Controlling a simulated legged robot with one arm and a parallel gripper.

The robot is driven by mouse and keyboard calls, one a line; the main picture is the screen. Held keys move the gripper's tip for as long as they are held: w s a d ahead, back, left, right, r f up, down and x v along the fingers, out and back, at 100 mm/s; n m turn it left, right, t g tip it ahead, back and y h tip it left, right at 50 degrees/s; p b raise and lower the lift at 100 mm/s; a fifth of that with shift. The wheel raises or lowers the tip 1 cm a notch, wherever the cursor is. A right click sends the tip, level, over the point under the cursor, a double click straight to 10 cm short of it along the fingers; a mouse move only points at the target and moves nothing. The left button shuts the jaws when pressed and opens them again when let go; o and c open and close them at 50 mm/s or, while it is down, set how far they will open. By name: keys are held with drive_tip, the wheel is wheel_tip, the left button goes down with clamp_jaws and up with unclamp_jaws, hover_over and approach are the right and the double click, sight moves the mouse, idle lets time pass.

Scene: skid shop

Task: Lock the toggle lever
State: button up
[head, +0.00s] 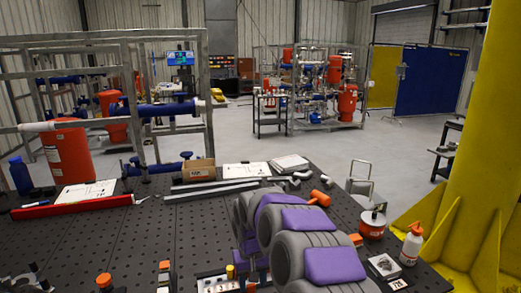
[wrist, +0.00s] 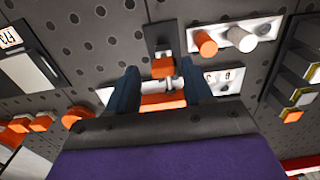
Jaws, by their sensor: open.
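In the wrist view my gripper (wrist: 160,88) is open, with its two dark blue fingers pointing at the perforated black table (wrist: 100,50). Between the fingers is a small dark toggle fixture with an orange block (wrist: 163,68) and a metal rod. A wider orange piece (wrist: 165,103) shows nearer the palm, between the fingers; I cannot tell whether it is the lever's grip. No contact with the fingers is visible. The gripper body hides what is below. In the head view my grey and purple arm covers most of this area, and the fingers show only partly (head: 248,264).
Beside the fixture is a light plate with orange and white knobs (wrist: 206,43). A row of black blocks with orange and yellow ends (wrist: 300,80) stands to the right. A white bottle (head: 412,244) and a red-white can (head: 373,222) stand at the table's right; a yellow post rises beyond.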

drive_tip(key=shift+a+f, duration=0.5)
drive_tip(key=shift+f, duration=0.05)
drive_tip(key=shift+d+r+p, duration=0.15)
drive_tip(key=shift+d+p, duration=0.15)
drive_tip(key=shift+d, duration=0.25)
drive_tip(key=shift+a, duration=0.3)
drive_tip(key=shift+c, duration=0.3)
drive_tip(key=shift+d, duration=0.1)
drive_tip(key=c, duration=0.7)
drive_tip(key=shift+o, duration=0.2)
